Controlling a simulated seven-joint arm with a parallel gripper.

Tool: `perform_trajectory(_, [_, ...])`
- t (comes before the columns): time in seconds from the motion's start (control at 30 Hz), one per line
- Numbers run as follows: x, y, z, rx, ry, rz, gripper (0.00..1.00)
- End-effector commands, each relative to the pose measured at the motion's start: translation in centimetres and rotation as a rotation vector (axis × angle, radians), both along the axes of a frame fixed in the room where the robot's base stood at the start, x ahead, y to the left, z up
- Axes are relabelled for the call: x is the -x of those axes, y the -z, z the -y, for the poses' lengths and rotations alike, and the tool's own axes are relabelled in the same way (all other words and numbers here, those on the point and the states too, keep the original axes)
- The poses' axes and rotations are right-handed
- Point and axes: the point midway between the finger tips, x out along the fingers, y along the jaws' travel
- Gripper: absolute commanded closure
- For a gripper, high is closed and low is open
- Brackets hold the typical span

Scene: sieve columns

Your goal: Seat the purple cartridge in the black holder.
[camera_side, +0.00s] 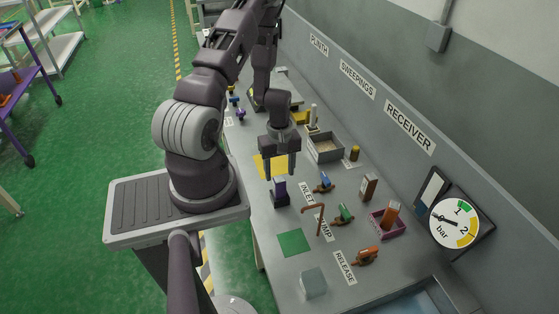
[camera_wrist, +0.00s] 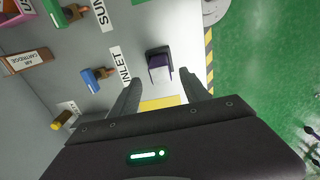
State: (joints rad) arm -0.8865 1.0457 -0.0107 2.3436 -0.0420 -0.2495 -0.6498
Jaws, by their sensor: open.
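The purple cartridge (camera_side: 280,187) stands in the black holder (camera_side: 281,201) on the bench in the side view. The cartridge also shows in the wrist view (camera_wrist: 160,73), with the dark holder (camera_wrist: 158,51) around its far end. I cannot tell how deep the cartridge sits. My gripper (camera_side: 281,174) points down just above the cartridge, its fingers apart and nothing between them. In the wrist view my gripper (camera_wrist: 161,78) has its fingertips on either side of the cartridge's near end, with gaps visible.
A blue-handled valve (camera_side: 324,182) is right of the holder, with green (camera_side: 344,213) and orange (camera_side: 366,256) valves nearer the camera. A thin brown bent rod (camera_side: 319,219) stands near. A yellow patch (camera_side: 262,166) lies behind and a green patch (camera_side: 294,242) in front.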

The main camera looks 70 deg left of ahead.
Motion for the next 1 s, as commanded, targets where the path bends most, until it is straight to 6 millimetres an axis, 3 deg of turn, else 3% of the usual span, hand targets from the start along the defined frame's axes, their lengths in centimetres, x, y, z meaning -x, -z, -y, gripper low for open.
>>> perform_trajectory(0.1, [-0.1,-3.0,-0.1,-0.004,0.0,0.003,0.46])
perform_trajectory(0.33, [-0.1,-6.2,0.0,-0.003,0.006,0.002,0.46])
perform_trajectory(0.47, [-2.5,-10.4,1.0,-0.039,0.147,0.04,0.46])
perform_trajectory(0.6, [-5.7,-19.7,5.9,-0.12,0.497,0.122,0.46])
perform_trajectory(0.7, [-5.6,-26.5,11.2,-0.186,0.78,0.189,0.46])
perform_trajectory(0.83, [-1.6,-33.2,17.8,-0.278,1.144,0.281,0.46])
perform_trajectory(0.9, [1.2,-35.3,20.2,-0.321,1.301,0.321,0.46])
perform_trajectory(1.0, [4.4,-36.8,22.0,-0.361,1.455,0.363,0.46])
